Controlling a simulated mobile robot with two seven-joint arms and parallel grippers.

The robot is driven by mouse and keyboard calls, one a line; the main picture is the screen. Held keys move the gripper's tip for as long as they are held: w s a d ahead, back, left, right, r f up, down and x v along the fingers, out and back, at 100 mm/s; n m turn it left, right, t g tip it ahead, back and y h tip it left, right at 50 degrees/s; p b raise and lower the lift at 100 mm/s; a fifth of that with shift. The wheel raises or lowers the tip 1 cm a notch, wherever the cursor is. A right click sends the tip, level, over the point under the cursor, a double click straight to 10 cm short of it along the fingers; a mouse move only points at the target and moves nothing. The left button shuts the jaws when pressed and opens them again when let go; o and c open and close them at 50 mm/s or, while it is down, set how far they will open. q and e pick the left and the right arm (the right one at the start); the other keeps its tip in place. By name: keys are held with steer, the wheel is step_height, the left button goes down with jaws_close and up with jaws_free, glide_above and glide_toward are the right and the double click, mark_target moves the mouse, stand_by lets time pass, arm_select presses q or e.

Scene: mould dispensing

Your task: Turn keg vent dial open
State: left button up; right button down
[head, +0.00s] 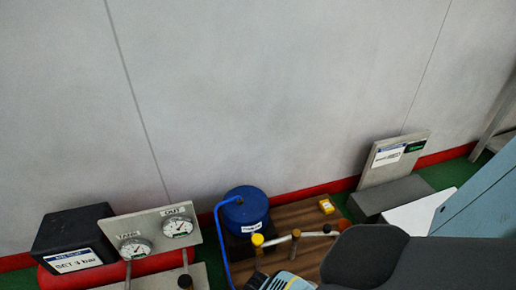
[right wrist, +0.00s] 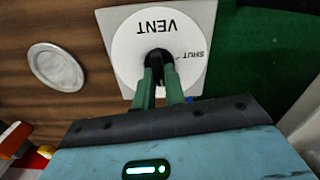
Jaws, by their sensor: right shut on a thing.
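The vent dial (right wrist: 125,50) is a white round face with "VENT" printed on it, upside down in the right wrist view, and a "SHUT" mark at its right. It sits on a pale square plate. A black knob (right wrist: 157,57) is at its middle. My right gripper (right wrist: 160,80) has its two green fingers shut on the knob. The fingers hide part of the knob, so I cannot tell which way it points. In the head view I cannot make out the dial; my dark arm covers the lower right. My left gripper is not in view.
Left are a gauge panel (head: 155,233) and a black box (head: 72,232). A silver disc (right wrist: 56,67) lies left of the dial.

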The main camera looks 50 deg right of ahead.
steer(key=shift+s, duration=0.1)
steer(key=c, duration=1.5)
jaws_free()
steer(key=shift+o, duration=0.2)
